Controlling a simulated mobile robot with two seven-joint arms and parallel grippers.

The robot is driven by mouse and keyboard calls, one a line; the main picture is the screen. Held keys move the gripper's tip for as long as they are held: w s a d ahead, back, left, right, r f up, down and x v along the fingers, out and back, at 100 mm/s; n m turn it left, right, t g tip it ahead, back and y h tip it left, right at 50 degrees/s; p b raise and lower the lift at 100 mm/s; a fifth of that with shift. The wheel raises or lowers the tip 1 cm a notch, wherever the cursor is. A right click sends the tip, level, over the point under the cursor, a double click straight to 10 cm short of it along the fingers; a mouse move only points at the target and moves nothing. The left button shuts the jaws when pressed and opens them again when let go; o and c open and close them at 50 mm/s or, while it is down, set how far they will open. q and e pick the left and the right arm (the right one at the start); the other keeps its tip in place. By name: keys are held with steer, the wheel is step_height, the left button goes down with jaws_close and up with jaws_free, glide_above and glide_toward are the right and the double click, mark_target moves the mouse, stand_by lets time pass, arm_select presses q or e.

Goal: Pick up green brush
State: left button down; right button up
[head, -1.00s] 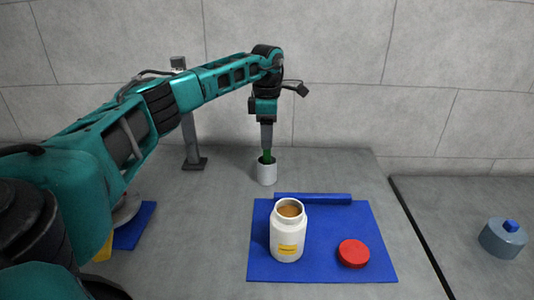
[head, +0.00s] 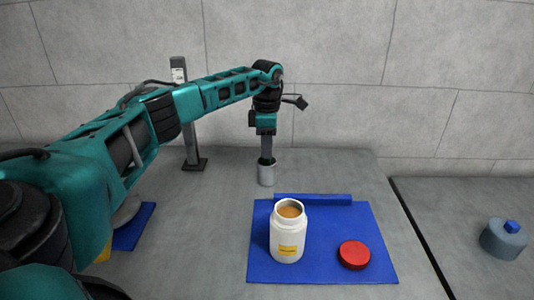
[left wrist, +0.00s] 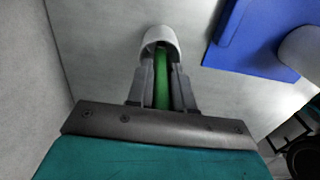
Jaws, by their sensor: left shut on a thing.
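The green brush (left wrist: 162,78) stands in a small white cup (head: 266,175). In the left wrist view it runs between my two fingers, with its far end inside the cup (left wrist: 160,40). In the head view only a little green shows at the cup's mouth. My left gripper (head: 266,156) points straight down over the cup and is shut on the brush. The gripper (left wrist: 162,82) hides part of the brush, and the cup hides its lower end. My right gripper is not in view.
A blue mat (head: 330,262) holds an open white jar (head: 287,238) with brown contents and a red lid (head: 354,254). A blue bar (head: 313,199) lies at its back edge. A grey stand (head: 194,160) is left of the cup. A grey-blue container (head: 503,239) is far right.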

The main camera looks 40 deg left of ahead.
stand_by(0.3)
arm_select(q)
step_height(320, 180, up, 20)
steer(key=p, duration=0.2)
stand_by(0.3)
stand_by(2.3)
